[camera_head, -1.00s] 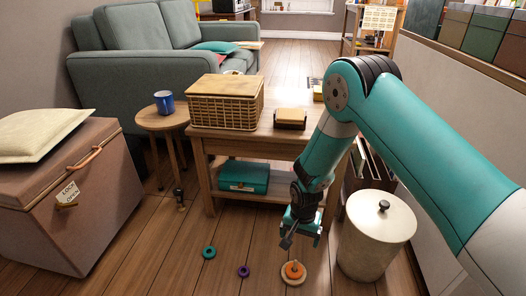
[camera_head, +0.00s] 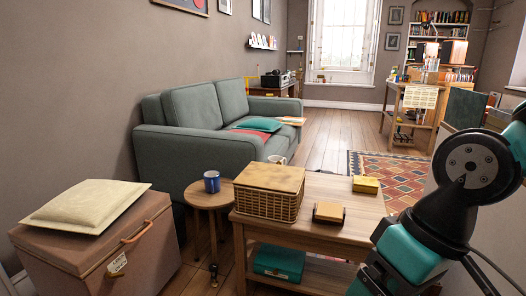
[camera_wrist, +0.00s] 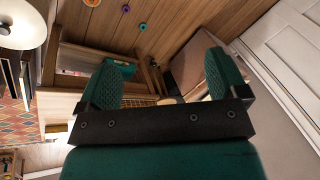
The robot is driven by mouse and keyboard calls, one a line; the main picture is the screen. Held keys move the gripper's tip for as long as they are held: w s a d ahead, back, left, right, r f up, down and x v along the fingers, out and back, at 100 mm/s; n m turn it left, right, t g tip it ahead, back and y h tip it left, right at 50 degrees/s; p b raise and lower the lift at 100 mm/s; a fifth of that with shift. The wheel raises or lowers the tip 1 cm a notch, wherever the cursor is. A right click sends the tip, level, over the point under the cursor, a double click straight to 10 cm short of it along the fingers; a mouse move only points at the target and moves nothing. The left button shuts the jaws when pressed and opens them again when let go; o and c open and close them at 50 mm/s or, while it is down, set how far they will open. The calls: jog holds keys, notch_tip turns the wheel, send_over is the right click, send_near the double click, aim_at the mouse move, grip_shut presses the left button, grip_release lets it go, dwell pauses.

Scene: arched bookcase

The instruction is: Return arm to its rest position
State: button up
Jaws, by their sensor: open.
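My gripper (camera_wrist: 163,85) shows in the wrist view with its two green finger pads wide apart and nothing between them. In the head view my teal arm with its black joint is folded at the right edge, and the gripper itself is out of that picture. Past the fingers, the wrist view shows the wooden table with the teal box (camera_wrist: 125,68) on its lower shelf, turned on its side.
The wooden table (camera_head: 352,190) stands left of my arm, bearing a wicker basket (camera_head: 268,192), a small brown box (camera_head: 329,212) and a yellow box (camera_head: 366,184). A stool holds a blue mug (camera_head: 212,181). Rings lie on the floor.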

jog(key=s+r+p, duration=0.2)
jog(key=r+p, duration=1.7)
jog(key=r, duration=0.1)
jog(key=s+r+n+p, duration=0.1)
jog(key=r+p, duration=1.8)
jog(key=r, duration=0.1)
jog(key=shift+s+d+r+p, duration=0.15)
jog(key=shift+s+p, duration=0.15)
jog(key=shift+s, duration=0.05)
jog(key=shift+c, duration=0.4)
